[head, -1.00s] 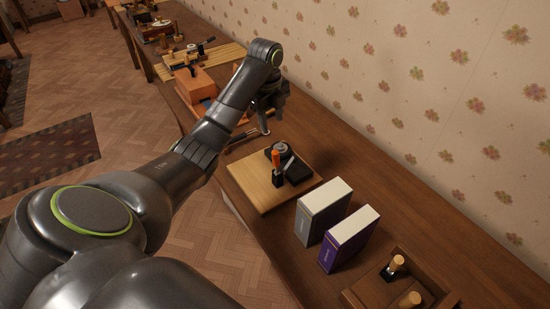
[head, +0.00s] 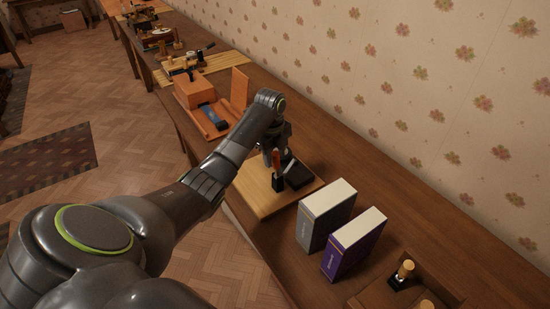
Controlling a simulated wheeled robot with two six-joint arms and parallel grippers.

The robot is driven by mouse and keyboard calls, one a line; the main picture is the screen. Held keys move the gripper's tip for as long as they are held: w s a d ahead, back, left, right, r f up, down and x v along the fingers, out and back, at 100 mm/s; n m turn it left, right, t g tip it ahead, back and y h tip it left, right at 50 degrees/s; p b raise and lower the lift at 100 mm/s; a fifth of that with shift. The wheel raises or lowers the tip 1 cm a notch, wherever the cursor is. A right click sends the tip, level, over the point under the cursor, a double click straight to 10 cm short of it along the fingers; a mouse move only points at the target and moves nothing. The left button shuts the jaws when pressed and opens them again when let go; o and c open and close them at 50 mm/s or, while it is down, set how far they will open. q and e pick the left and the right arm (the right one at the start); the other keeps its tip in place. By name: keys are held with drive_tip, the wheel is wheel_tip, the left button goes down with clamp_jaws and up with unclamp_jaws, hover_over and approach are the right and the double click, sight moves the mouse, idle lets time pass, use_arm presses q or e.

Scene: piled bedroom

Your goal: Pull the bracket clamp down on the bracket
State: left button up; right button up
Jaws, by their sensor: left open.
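The clamp stands upright on a light wooden board (head: 262,193) on the long table, with a red-orange handle (head: 276,160) and a black base (head: 278,183). A dark block (head: 298,175), which may be the bracket, lies right beside it. My left gripper (head: 268,153) hangs at the end of the left arm, just behind the handle. It is open, but its fingers are mostly hidden by the arm and the handle. I cannot tell whether it touches the clamp. My right gripper is not in view.
A grey book (head: 325,216) and a purple book (head: 353,244) stand upright right of the board. A wooden tray (head: 372,293) with wooden-topped pieces is at the lower right. An orange box (head: 194,92) stands farther back. The patterned wall borders the table.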

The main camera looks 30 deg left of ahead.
use_arm(q)
drive_tip(key=shift+w+f, duration=0.1)
drive_tip(key=shift+f, duration=0.85)
clamp_jaws()
